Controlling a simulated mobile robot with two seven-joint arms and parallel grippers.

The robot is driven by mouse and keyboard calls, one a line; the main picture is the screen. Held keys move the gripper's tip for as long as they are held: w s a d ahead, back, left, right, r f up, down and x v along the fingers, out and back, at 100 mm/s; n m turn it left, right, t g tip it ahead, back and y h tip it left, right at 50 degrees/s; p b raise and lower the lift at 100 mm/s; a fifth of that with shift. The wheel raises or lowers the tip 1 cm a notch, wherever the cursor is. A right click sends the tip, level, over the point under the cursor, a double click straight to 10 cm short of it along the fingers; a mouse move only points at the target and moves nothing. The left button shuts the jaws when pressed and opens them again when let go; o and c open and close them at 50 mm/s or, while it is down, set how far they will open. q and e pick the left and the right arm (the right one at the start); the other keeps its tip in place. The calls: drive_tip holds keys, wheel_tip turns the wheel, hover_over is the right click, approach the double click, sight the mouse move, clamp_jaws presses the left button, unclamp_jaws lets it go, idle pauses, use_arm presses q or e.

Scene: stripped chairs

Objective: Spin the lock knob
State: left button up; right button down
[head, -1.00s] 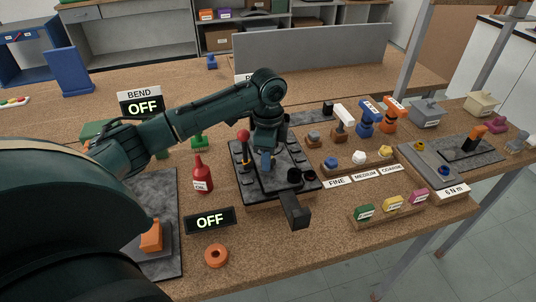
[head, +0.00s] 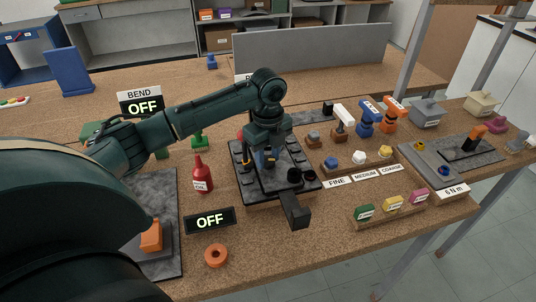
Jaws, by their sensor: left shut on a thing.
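My left gripper (head: 268,163) points down over the dark fixture plate (head: 255,185) on the bench, shut on the lock knob, which is mostly hidden by the fingers and wrist. A small blue part shows between the fingers. A red ball-topped lever (head: 240,136) stands just left of the gripper, partly covered by my wrist. A dark block (head: 295,211) sticks out from the plate's front. My right gripper is not in view.
A red oil bottle (head: 202,174) stands left of the plate. An OFF display (head: 210,220) and an orange ring (head: 216,255) lie in front. Colored blocks (head: 392,203) and FINE, MEDIUM and COARSE labels (head: 364,176) are to the right.

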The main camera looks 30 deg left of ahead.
sight(268, 159)
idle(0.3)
use_arm(q)
drive_tip(key=o, duration=1)
wheel_tip(268, 159, up, 13)
drive_tip(key=shift+r+b, duration=0.1)
drive_tip(key=shift+b, duration=0.2)
